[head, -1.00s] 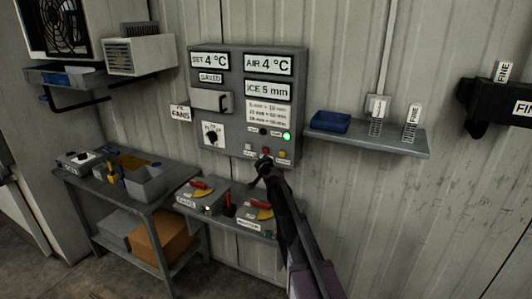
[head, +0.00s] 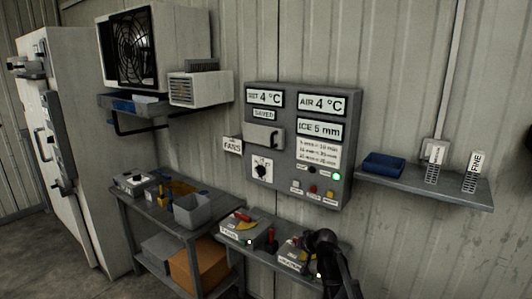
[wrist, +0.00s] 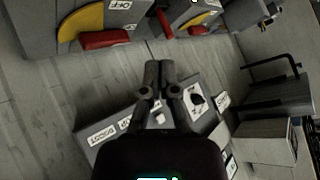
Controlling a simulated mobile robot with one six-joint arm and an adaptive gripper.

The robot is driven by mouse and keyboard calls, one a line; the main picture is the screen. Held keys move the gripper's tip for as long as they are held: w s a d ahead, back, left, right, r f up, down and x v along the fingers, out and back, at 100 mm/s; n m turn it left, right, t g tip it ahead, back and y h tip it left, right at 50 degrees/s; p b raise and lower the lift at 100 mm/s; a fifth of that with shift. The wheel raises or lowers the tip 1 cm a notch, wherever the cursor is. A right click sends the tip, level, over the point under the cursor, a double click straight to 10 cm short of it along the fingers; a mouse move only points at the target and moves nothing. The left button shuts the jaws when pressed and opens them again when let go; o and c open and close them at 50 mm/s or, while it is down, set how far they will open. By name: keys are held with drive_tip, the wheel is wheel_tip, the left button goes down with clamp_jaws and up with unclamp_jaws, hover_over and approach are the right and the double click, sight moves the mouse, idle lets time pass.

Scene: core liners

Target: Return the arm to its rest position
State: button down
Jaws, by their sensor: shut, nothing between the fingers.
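My gripper shows in the wrist view (wrist: 158,75) with its two fingers together and nothing between them. In the head view my arm (head: 328,260) is at the lower right, in front of the right-hand switch box; the fingertips cannot be made out there. The grey control panel (head: 298,210) on the wall reads SET 4 °C, AIR 4 °C and ICE 5 mm, with SAVED below the set value. A green lamp (head: 336,176) is lit on it. My arm is below the panel's buttons and apart from them.
A shelf under the panel holds two switch boxes, the left one (head: 240,229) with a red and yellow handle. A workbench (head: 130,210) with bins stands left. A fan unit (head: 130,50) hangs upper left.

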drive_tip(key=s+d+f+g+h, duration=0.2)
drive_tip(key=s+f+g, duration=0.1)
drive_tip(key=s, duration=1)
drive_tip(key=s+d+f+g+h, duration=0.2)
drive_tip(key=s+g, duration=0.3)
drive_tip(key=s, duration=0.8)
drive_tip(key=shift+d+f+n+g, duration=0.3)
drive_tip(key=shift+d+f, duration=0.35)
drive_tip(key=shift+d, duration=0.2)
